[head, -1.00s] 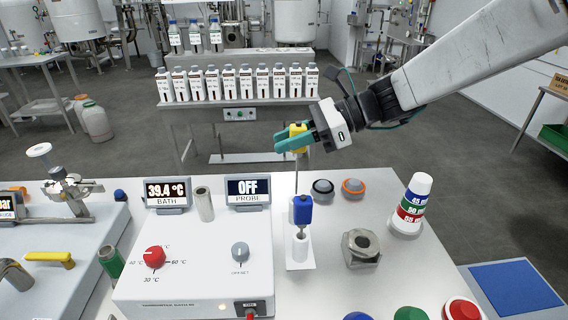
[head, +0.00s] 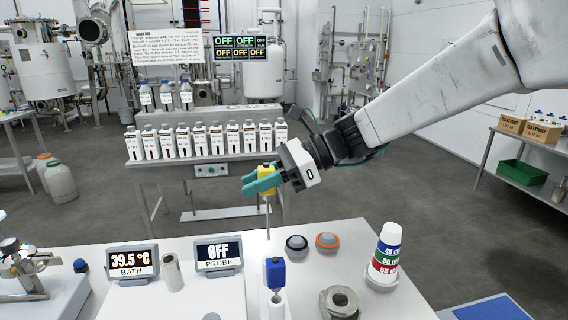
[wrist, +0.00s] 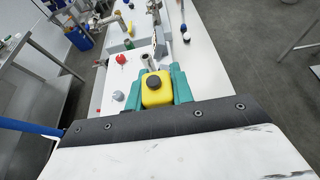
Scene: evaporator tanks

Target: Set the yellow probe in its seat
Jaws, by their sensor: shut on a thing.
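My gripper (head: 262,182) is shut on the yellow probe (head: 267,172) and holds it above the back of the white table. The probe's thin rod hangs down below the teal fingers. In the wrist view the yellow head (wrist: 156,89) with its black cap sits between the two fingers. A blue probe (head: 275,272) stands upright in a white holder in front of and below my gripper. I cannot tell for sure which spot is the yellow probe's seat.
The bath display (head: 133,260) reads 39.5 °C. White bottles (head: 205,139) line a rack behind.

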